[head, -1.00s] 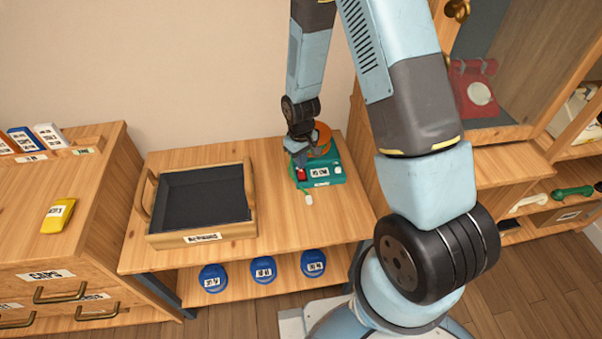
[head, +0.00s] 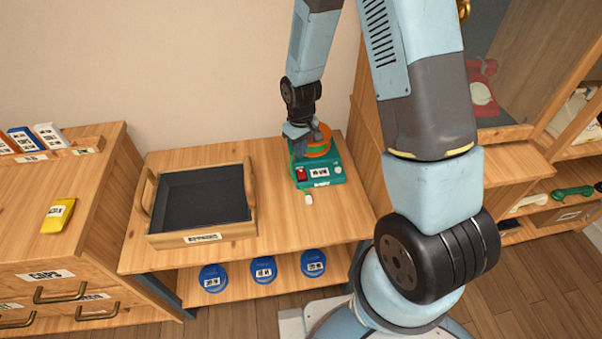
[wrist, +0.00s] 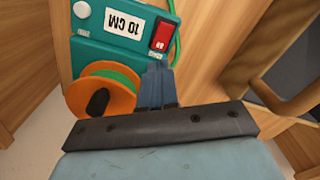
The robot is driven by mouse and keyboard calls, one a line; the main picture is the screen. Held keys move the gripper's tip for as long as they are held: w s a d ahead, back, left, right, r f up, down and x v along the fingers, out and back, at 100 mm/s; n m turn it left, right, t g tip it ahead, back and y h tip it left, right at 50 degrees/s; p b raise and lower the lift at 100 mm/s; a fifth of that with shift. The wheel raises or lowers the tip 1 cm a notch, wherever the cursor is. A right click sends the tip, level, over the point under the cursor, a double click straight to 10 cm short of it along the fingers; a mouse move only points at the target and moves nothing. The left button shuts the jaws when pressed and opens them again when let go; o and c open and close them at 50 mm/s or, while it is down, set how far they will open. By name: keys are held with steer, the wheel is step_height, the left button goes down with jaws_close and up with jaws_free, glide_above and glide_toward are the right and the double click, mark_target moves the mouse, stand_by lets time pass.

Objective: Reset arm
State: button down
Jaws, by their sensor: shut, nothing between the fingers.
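My gripper (head: 296,137) is above the rear left part of a teal device (head: 320,175) on the wooden table (head: 270,238). In the wrist view my gripper (wrist: 156,72) has its fingers together with nothing between them. The teal device carries an orange spool (head: 321,142), partly hidden behind the gripper, and a red switch (head: 301,174). The wrist view also shows the red switch (wrist: 163,33), a white label (wrist: 125,21) and the orange spool (wrist: 100,95) beside the fingers. I cannot tell whether the fingers touch the device.
A dark-lined wooden tray (head: 203,201) stands left of the device. A yellow box (head: 58,215) lies on the left cabinet.

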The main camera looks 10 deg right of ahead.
stand_by(0.3)
steer(key=s+d+r+m+t, duration=0.1)
steer(key=s+d+r, duration=0.15)
steer(key=r, duration=0.95)
steer(key=s+d+r+m+t, duration=0.2)
steer(key=d+r, duration=0.2)
steer(key=r, duration=0.8)
steer(key=s+d+r+m+t, duration=0.1)
steer(key=s+d+r, duration=0.2)
steer(key=s+r, duration=0.4)
steer(key=s+d+r+m+t, duration=0.1)
steer(key=s+d+r+m, duration=0.1)
steer(key=s+r, duration=0.6)
steer(key=shift+s+d+t, duration=0.3)
steer(key=shift+s+d, duration=0.1)
steer(key=shift+s, duration=0.7)
